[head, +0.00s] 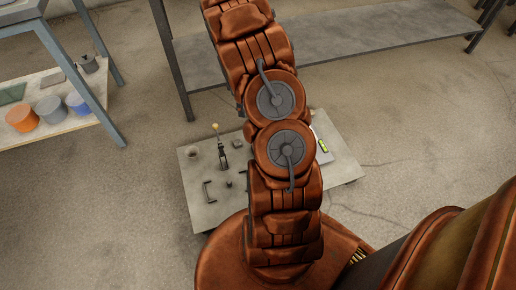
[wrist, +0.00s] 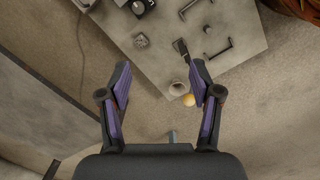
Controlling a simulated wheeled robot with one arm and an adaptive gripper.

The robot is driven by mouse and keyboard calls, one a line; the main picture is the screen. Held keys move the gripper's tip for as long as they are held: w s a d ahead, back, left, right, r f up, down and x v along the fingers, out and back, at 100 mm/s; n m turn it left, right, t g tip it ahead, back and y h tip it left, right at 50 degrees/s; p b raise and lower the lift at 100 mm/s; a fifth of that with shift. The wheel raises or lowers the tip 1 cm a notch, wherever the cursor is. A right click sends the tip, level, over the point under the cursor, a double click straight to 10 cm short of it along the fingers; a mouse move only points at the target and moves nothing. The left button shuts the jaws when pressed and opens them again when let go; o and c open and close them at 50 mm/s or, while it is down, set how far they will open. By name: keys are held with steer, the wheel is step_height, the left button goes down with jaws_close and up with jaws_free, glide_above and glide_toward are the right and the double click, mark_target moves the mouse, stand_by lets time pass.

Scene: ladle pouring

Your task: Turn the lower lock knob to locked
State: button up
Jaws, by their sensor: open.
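I cannot pick out the lower lock knob for certain. In the head view my gripper does not show.

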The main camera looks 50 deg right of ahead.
steer(key=d+f+b, duration=0.2)
steer(key=f, duration=0.6)
steer(key=d+f+n+b, duration=0.1)
steer(key=d+f+b, duration=0.1)
steer(key=f, duration=0.6)
steer(key=d+f+n+t+b, duration=0.1)
steer(key=d+f+b, duration=0.2)
steer(key=f, duration=0.5)
steer(key=shift+s+d+f+y+b, duration=0.1)
steer(key=shift+y+b, duration=0.2)
steer(key=shift+b, duration=0.05)
steer(key=shift+f+b, duration=1.6)
steer(key=shift+f, duration=2.3)
steer(key=c, duration=1.1)
